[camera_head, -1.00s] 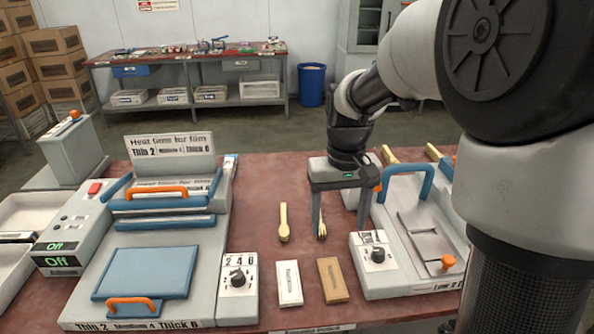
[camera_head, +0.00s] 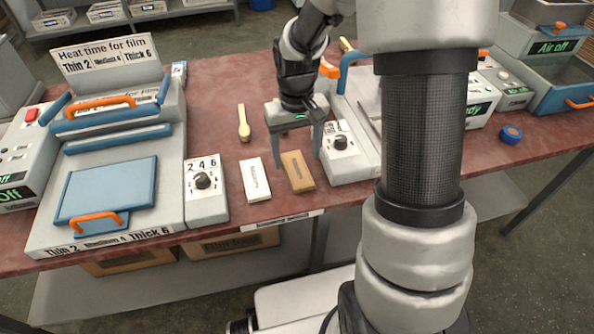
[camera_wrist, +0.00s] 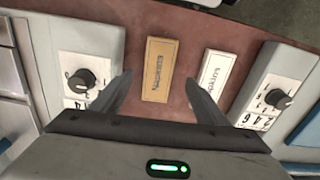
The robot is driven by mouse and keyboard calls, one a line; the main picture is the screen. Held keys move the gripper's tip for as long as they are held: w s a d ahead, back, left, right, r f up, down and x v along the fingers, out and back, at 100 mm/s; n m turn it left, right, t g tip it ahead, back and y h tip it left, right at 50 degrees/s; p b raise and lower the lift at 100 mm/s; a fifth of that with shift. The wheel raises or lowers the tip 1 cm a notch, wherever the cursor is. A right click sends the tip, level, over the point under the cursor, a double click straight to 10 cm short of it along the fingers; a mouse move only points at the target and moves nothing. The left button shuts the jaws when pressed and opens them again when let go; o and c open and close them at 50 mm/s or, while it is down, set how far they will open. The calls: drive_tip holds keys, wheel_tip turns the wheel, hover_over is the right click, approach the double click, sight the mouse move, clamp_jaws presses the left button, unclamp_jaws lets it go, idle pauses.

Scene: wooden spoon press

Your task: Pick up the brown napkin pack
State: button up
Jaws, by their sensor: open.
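The brown napkin pack (camera_head: 297,172) lies flat on the reddish table near its front edge, right of a white pack (camera_head: 255,180). My gripper (camera_head: 297,162) points down with its open fingers on either side of the brown pack in the picture. In the wrist view the brown pack (camera_wrist: 159,69) shows between and beyond the fingertips (camera_wrist: 158,77), with the white pack (camera_wrist: 213,80) just outside the right finger. Nothing is held. How high the fingertips are above the table is hard to tell.
A dial box (camera_head: 206,192) stands left of the white pack, and another dial box (camera_head: 341,153) stands close right of the brown pack. A wooden spoon (camera_head: 244,122) lies behind the packs. The blue-lidded press (camera_head: 108,190) fills the left side.

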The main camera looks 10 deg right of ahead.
sight(297, 169)
drive_tip(key=f, duration=0.3)
drive_tip(key=f+b, duration=0.1)
drive_tip(key=shift+w+d+f, duration=0.15)
drive_tip(key=shift+w+f, duration=0.1)
drive_tip(key=shift+f, duration=0.05)
drive_tip(key=c, duration=1.1)
drive_tip(key=shift+r, duration=0.1)
drive_tip(key=shift+c, duration=0.2)
